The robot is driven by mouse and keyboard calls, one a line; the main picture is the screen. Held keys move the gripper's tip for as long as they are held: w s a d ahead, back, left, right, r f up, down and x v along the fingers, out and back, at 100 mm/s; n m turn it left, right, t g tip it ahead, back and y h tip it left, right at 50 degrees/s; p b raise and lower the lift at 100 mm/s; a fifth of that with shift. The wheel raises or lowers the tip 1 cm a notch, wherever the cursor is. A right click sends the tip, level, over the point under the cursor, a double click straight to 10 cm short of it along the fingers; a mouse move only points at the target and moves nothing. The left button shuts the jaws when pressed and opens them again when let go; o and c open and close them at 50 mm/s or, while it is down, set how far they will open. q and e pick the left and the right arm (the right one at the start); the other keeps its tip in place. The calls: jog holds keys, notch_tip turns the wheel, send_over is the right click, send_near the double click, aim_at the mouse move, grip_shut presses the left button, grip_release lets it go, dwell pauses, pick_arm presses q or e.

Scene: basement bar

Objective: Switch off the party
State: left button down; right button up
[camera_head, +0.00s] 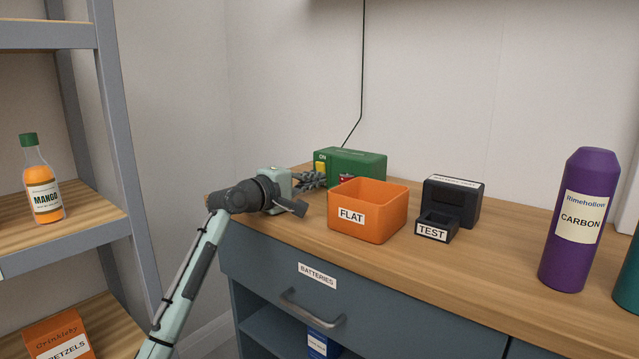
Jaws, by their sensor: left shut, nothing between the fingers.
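A green box (358,165) with an "ON" label and a yellow part (321,171) on its left end stands at the back of the wooden counter. A red part (346,178) shows low on its front. A black cord (362,80) runs up the wall behind it. My left gripper (316,180) is shut and empty, at the left end of the green box, close to the yellow part. I cannot tell whether it touches. My right gripper is not in view.
An orange bin (378,232) labelled "FLAT" stands in front of the green box. Right of it are a black device (454,198) with a "TEST" tray (436,226) and a purple bottle (577,225). A drawer (370,305) labelled "BATTERIES" is below. Shelves (85,230) stand at left.

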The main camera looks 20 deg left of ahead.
pick_arm(q)
jog(key=shift+s+a, duration=0.1)
jog(key=shift+a, duration=0.05)
jog(key=v, duration=1.1)
jog(key=shift+s+a, duration=0.1)
jog(key=shift+s, duration=0.3)
